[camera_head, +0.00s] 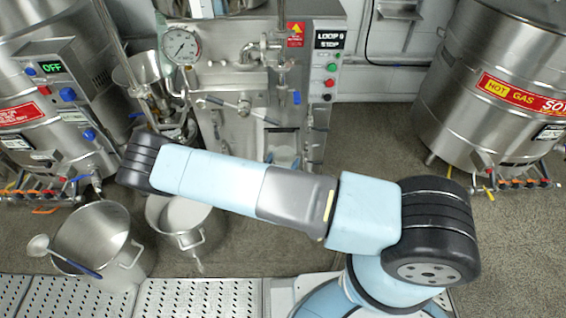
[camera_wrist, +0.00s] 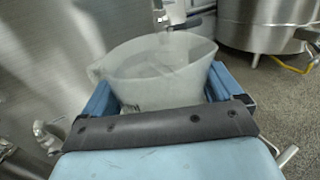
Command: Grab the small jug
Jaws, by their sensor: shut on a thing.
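The small jug is a translucent whitish plastic jug with a wide mouth and a spout at the left; it fills the middle of the wrist view (camera_wrist: 155,68). My gripper (camera_wrist: 160,92) has one blue finger at each side of the jug and is shut on it. The jug looks upright, and its lower part is hidden behind the dark edge of my gripper. In the head view, a pale vessel that looks like the jug (camera_head: 283,155) shows low in front of the mill, just above my arm. My arm hides most of my gripper there.
The steel mill (camera_head: 240,95) with its gauge, pipes and LOOP/STOP panel stands behind. Large steel tanks stand left (camera_head: 45,110) and right (camera_head: 495,85). A big pot (camera_head: 95,240) with a ladle and a smaller pot (camera_head: 180,215) stand at lower left. Floor is clear at right.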

